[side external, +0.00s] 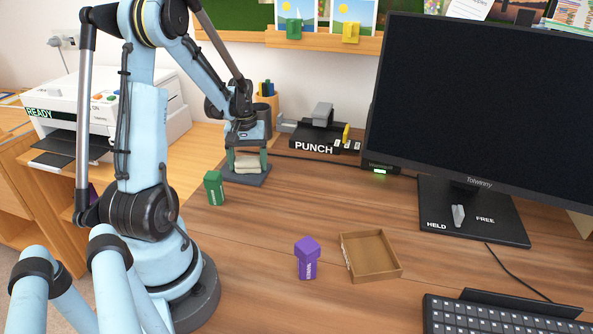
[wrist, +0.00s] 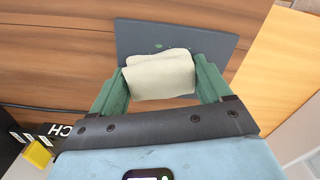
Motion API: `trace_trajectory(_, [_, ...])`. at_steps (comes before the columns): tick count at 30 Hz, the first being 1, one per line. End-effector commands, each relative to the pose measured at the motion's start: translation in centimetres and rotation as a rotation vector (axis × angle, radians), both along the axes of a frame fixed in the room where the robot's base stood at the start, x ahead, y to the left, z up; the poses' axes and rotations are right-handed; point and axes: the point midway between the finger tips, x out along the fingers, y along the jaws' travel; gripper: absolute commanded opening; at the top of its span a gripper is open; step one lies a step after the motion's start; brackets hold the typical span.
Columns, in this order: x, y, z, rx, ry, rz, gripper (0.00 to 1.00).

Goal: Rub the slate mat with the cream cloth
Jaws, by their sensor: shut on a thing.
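The cream cloth (side external: 247,161) is folded and sits between the green fingers of my gripper (side external: 248,163), over the slate mat. In the wrist view the cloth (wrist: 160,76) fills the space between both fingertips of my gripper (wrist: 158,85), which is shut on it. The slate mat (side external: 246,180) lies flat on the desk under the gripper. It also shows in the wrist view (wrist: 217,45), reaching past the cloth on the far side. The cloth's underside is hidden, so I cannot tell whether it touches the mat.
A green box (side external: 214,188) stands just left of the mat. A black hole punch (side external: 318,136) and a pen cup (side external: 266,98) are behind it. A purple box (side external: 307,258) and an open wooden tray (side external: 370,257) stand nearer the front. The desk between is clear.

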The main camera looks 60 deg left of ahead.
Motion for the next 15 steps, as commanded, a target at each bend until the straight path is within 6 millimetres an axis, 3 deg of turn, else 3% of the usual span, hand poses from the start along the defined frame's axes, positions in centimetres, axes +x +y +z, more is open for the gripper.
trace_trajectory(15, [-3.4,3.4,-0.2,0.000,0.001,0.003,0.50])
